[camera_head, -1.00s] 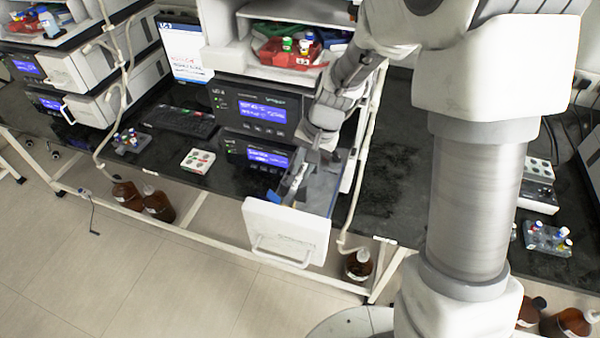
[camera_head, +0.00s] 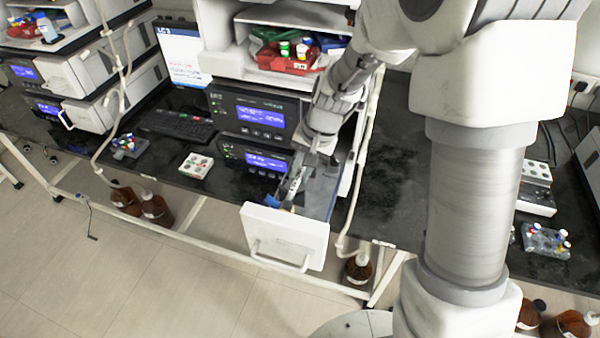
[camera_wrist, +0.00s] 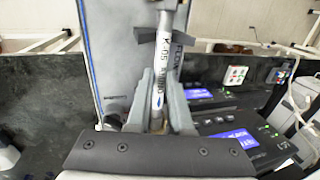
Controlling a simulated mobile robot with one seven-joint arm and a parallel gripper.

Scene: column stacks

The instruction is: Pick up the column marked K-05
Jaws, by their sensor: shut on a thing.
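The column marked K-05 (camera_wrist: 162,62) is a slim silver tube with a white label in the wrist view. It runs lengthwise between the two grey fingers of my gripper (camera_wrist: 160,98), which is shut on it. In the head view my gripper (camera_head: 296,178) is inside the open drawer, whose white front (camera_head: 285,236) is pulled out towards the aisle.
Instrument modules with blue screens (camera_head: 262,116) stand just left of the drawer. A white tray (camera_head: 195,166) and a keyboard (camera_head: 175,124) lie on the black bench. Tubing (camera_head: 362,170) hangs right of the drawer. Brown bottles (camera_head: 358,268) stand below the bench.

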